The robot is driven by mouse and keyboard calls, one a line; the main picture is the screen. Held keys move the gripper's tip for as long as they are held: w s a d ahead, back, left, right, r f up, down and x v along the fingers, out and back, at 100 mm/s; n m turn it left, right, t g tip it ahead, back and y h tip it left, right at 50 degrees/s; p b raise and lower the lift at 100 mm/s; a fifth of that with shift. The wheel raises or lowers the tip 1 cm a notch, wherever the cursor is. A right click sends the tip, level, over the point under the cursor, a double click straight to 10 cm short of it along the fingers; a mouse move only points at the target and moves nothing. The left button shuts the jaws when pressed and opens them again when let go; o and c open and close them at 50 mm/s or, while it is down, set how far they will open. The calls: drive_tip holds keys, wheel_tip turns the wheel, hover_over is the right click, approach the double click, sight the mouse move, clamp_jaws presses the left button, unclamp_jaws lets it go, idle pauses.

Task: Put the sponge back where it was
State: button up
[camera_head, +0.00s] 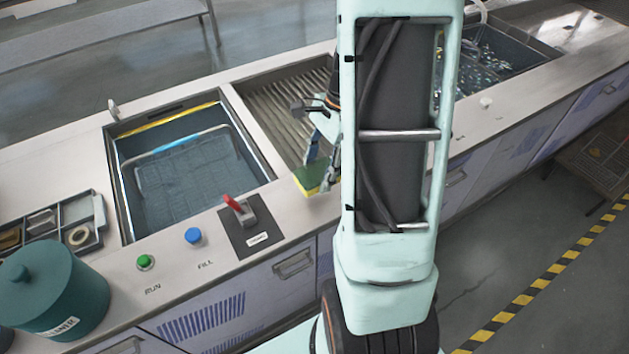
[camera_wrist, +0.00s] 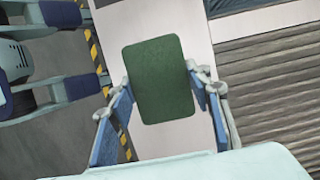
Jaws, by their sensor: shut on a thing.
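The sponge (camera_head: 310,180) has a yellow side and a green side. In the wrist view its green face (camera_wrist: 158,80) shows between the two blue-padded fingers. My gripper (camera_wrist: 162,92) is shut on the sponge by its two long sides. In the head view my gripper (camera_head: 323,165) is partly hidden behind my arm, and the sponge appears at the front edge of the ribbed drainboard (camera_head: 280,100). Whether the sponge touches the counter below it cannot be told.
A water-filled tank with a wire basket (camera_head: 190,170) lies left of the drainboard. A red-handled switch (camera_head: 236,205), a blue button (camera_head: 193,236) and a green button (camera_head: 146,262) stand on the front counter. A teal canister (camera_head: 50,295) and a divided tray (camera_head: 95,222) are at left.

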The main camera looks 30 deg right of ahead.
sight(315, 180)
drive_tip(key=shift+a+f, duration=0.25)
drive_tip(key=shift+f, duration=0.15)
drive_tip(key=shift+x, duration=1.25)
drive_tip(key=shift+w+d+f, duration=0.15)
drive_tip(key=shift+d+f, duration=0.1)
drive_tip(key=shift+f, duration=0.25)
drive_tip(key=shift+f, duration=0.2)
drive_tip(key=o, duration=1.2)
drive_tip(key=shift+r, duration=0.1)
drive_tip(key=v, duration=1.2)
drive_tip(key=shift+r, duration=0.2)
